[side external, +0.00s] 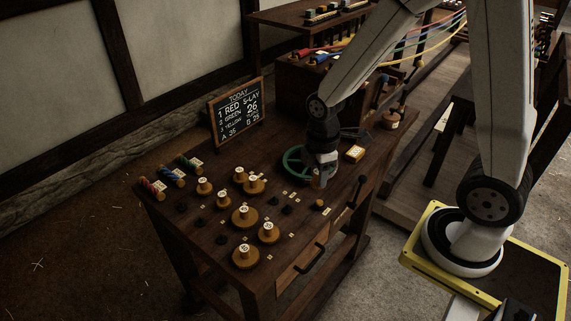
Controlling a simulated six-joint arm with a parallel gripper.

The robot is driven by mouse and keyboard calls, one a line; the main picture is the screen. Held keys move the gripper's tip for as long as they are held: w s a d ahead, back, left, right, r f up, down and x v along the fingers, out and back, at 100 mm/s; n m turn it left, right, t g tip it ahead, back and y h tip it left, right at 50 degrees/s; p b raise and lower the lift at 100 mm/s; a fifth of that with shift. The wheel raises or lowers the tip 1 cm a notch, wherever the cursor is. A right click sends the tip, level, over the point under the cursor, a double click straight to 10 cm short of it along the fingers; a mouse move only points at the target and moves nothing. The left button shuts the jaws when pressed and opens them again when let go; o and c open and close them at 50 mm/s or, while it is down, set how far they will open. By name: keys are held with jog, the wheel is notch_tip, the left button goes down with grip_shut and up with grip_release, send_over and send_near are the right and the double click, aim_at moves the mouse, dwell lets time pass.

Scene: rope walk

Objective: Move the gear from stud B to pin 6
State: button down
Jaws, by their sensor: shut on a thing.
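A green spoked wheel, which looks like the gear (292,161), is at the far right part of the wooden bench top, against the left side of my gripper (321,180). My gripper points down and its jaws are shut, seemingly on this wheel's rim; the contact is partly hidden. I cannot tell whether the wheel touches the bench. Several small dark pegs (222,239) stand among small white labels on the bench. The labels are too small to read, so I cannot tell which are stud B and pin 6.
Several tan wooden pieces with white-labelled tops (245,216) stand across the bench top (190,244). Coloured spools (152,188) lie at its left edge. A chalkboard (237,112) stands at the back.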

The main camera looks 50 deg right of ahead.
jog(key=shift+r, duration=0.7)
dwell(0.3)
jog(key=shift+w+a+f, duration=0.1)
jog(key=shift+w+a, duration=0.2)
jog(key=shift+w, duration=0.2)
jog(key=w+a+f, duration=0.3)
jog(key=w+a, duration=0.2)
jog(key=w+a+f, duration=0.3)
jog(key=w+a, duration=0.1)
jog(key=a, duration=0.2)
jog(key=w+a+f, duration=0.3)
jog(key=w+a, duration=0.2)
jog(key=a, duration=0.1)
jog(key=shift+w+a+f, duration=0.15)
jog(key=shift+w+a, duration=0.05)
jog(key=shift+w, duration=0.15)
jog(key=shift+f, duration=0.35)
jog(key=shift+f, duration=2.65)
jog(key=shift+f, duration=0.6)
